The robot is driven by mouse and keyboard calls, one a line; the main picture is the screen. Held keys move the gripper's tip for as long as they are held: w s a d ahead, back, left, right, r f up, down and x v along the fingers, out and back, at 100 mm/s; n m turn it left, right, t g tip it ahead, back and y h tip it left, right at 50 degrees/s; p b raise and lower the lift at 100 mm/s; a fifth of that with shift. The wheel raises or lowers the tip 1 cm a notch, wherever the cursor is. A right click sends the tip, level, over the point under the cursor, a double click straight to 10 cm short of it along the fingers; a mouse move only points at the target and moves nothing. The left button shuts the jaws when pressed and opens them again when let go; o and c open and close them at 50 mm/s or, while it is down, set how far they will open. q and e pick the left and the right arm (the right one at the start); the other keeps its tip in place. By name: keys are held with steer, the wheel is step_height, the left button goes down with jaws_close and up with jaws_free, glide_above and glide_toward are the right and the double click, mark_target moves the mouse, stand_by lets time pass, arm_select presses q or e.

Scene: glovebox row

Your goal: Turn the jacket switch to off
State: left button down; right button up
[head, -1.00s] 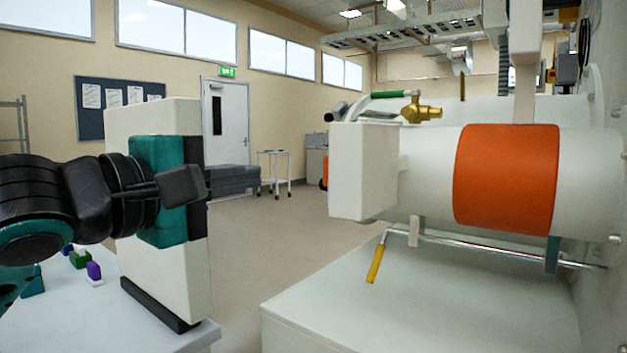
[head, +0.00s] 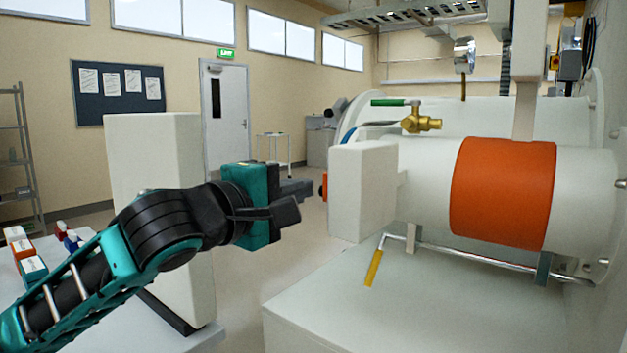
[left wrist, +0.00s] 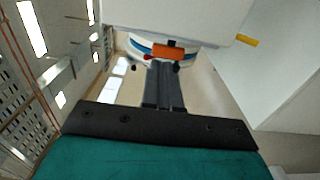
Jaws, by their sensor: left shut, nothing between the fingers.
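My left gripper (head: 292,203) is shut and empty, held in the air left of the white box (head: 362,192) on the end of a white cylinder. In the left wrist view its fingers (left wrist: 163,72) are together, pointing towards an orange bar-shaped part (left wrist: 168,50); I cannot tell whether they touch it. A small orange part (head: 324,186) also shows at the box's left edge in the head view. The orange jacket (head: 503,193) wraps the cylinder. No switch can be made out for certain; the box's far-left face is hidden. My right gripper is not in view.
A brass valve with a green handle (head: 395,102) stands above the box. A metal rod with a yellow grip (head: 374,267) hangs below it. A tall white block (head: 155,150) stands behind my left arm. Open floor lies between block and box.

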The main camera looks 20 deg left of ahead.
mark_target(325, 180)
arm_select(q)
steer(key=shift+x, duration=2.05)
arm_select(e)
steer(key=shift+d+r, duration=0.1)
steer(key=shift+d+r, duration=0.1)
